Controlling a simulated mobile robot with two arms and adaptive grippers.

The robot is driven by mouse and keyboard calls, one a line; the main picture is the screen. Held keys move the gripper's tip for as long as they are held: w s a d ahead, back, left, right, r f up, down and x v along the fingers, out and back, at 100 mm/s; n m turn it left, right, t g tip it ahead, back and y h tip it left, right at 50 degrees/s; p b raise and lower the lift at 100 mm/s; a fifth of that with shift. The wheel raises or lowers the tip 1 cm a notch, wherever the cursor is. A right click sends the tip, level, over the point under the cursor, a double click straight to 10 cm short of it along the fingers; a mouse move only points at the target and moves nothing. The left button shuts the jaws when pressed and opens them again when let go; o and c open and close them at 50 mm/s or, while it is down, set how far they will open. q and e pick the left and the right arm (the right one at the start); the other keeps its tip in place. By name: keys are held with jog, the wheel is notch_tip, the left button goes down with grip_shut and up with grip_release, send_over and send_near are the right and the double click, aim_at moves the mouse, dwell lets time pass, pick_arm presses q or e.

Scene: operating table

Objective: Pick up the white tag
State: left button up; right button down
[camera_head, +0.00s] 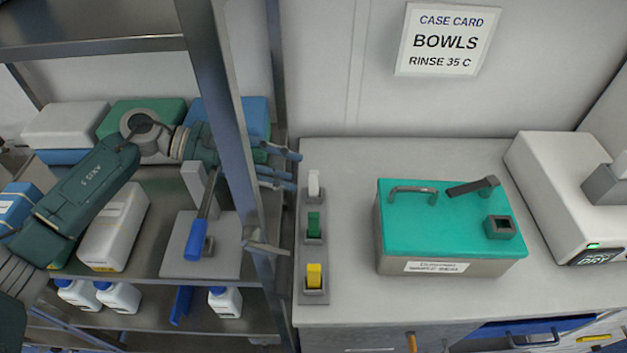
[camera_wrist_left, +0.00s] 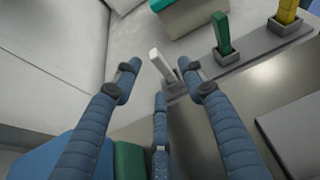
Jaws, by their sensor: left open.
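The white tag (camera_head: 314,184) stands upright in the holder at the far end of a grey strip (camera_head: 314,268) on the counter's left edge. The green tag (camera_head: 313,224) and the yellow tag (camera_head: 314,275) stand nearer in the same row. My left gripper (camera_head: 294,172) is open just left of the white tag, its blue fingers pointing at it. In the left wrist view the white tag (camera_wrist_left: 161,65) lies ahead between the spread fingers (camera_wrist_left: 162,79), and no finger is clearly closed on it. My right gripper is not in view.
A metal shelf post (camera_head: 232,120) stands in front of my left arm. A teal-lidded box (camera_head: 450,215) sits on the counter, with a white machine (camera_head: 560,185) at the right. Shelves with bottles (camera_head: 120,297) and boxes are at the left. Counter between strip and box is clear.

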aim_at(313, 175)
pick_arm(q)
jog(key=p+x, duration=0.1)
jog(key=x, duration=0.2)
jog(key=p+x, duration=0.1)
jog(key=shift+w+d+r+p, duration=0.2)
jog(key=shift+d+p, duration=0.1)
jog(key=shift+p, duration=0.05)
jog(key=shift+d+f, duration=0.3)
jog(key=shift+a, duration=0.1)
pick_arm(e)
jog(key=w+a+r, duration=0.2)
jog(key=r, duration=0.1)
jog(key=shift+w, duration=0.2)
pick_arm(q)
jog(key=shift+c, duration=0.3)
jog(key=c, duration=0.9)
grip_shut()
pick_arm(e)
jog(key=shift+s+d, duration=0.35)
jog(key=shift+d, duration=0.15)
